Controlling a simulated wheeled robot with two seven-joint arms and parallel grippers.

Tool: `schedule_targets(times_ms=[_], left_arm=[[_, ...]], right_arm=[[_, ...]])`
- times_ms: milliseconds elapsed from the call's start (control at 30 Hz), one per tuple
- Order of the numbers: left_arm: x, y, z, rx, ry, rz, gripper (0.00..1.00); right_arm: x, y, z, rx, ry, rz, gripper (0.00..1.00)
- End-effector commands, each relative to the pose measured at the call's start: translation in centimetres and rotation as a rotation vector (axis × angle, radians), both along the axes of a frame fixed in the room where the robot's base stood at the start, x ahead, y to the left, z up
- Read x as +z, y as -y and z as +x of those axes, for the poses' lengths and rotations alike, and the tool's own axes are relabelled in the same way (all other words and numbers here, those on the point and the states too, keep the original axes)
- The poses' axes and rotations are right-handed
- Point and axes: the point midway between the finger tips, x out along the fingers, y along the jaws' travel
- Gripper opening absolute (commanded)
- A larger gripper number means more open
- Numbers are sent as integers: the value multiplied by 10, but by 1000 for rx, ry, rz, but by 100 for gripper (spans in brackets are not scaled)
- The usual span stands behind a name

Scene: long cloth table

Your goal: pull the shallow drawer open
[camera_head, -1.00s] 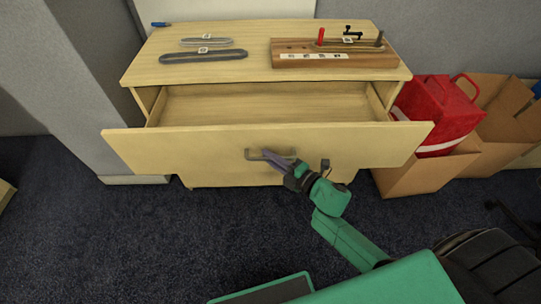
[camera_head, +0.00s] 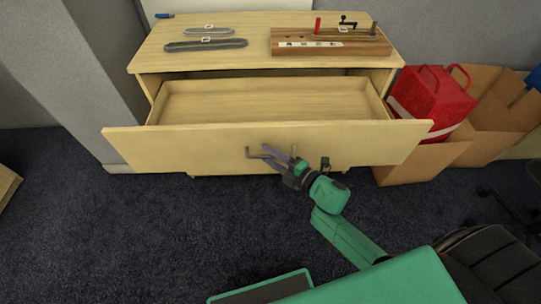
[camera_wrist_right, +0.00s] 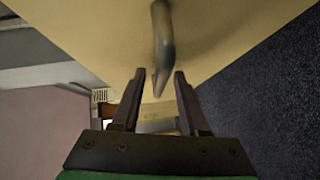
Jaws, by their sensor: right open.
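The shallow drawer (camera_head: 200,147) of the pale wooden cabinet stands well out in the head view, with its empty inside showing. Its metal handle (camera_head: 251,155) is at the middle of the front panel. My right gripper (camera_head: 270,153) is open at the handle. In the right wrist view the handle (camera_wrist_right: 163,40) lies ahead of the two parted fingers (camera_wrist_right: 160,76), with its lower end reaching down between their tips. I cannot tell whether a finger touches it. My left gripper is out of view.
On the cabinet top (camera_head: 255,50) are two grey loops (camera_head: 205,44) and a wooden block (camera_head: 330,45) with pegs. Cardboard boxes (camera_head: 425,165) with a red container (camera_head: 435,97) stand close at the right. The dark carpet (camera_head: 150,230) in front is clear.

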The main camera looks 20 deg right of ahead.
Motion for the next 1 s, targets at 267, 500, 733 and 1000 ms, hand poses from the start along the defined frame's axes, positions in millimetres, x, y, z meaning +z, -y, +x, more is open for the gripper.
schedule_targets(times_ms=[267, 500, 733, 1000], left_arm=[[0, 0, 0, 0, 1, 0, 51], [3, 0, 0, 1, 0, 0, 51], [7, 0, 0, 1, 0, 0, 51], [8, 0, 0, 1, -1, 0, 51]], right_arm=[[0, 2, -3, 0, -1, 0, 44], [5, 22, -38, -1, -5, 0, 44], [14, 55, -93, -1, -6, 0, 44], [20, 74, -123, 0, 0, 0, 44]])
